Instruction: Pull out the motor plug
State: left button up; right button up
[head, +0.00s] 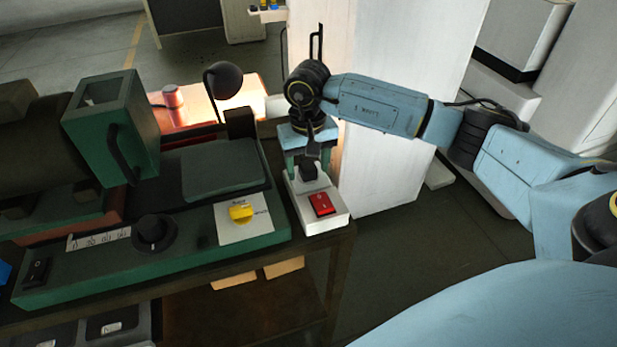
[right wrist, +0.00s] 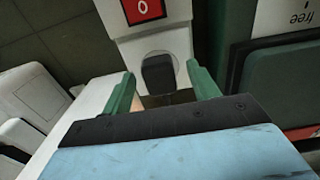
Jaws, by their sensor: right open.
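The motor plug is a black block (right wrist: 158,72) seated in a round grey recess on a white socket box. In the head view the plug (head: 308,172) shows just below my right gripper. The white socket box (head: 329,216) has a red switch (head: 321,204) on top; the switch (right wrist: 143,9) reads "0" in the right wrist view. My right gripper (right wrist: 163,84) is open, with one green finger on each side of the plug. A gap shows between each finger and the plug. A black cord behind the plug is partly hidden by the gripper. My left gripper is not in view.
A green machine (head: 180,247) with a yellow knob (head: 241,212) and a black dial (head: 154,230) stands left of the socket box. A black round-headed lamp (head: 222,80) is behind. A white panel (head: 385,150) rises right of the box. Open floor lies to the right.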

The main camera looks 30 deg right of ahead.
aim_at(308, 165)
jog(key=shift+f+b, duration=0.1)
jog(key=shift+b, duration=0.4)
dwell(1.2)
grip_shut()
dwell(0.4)
jog(key=shift+r, duration=0.2)
jog(key=shift+r+p, duration=1.4)
jog(key=shift+r, duration=1.45)
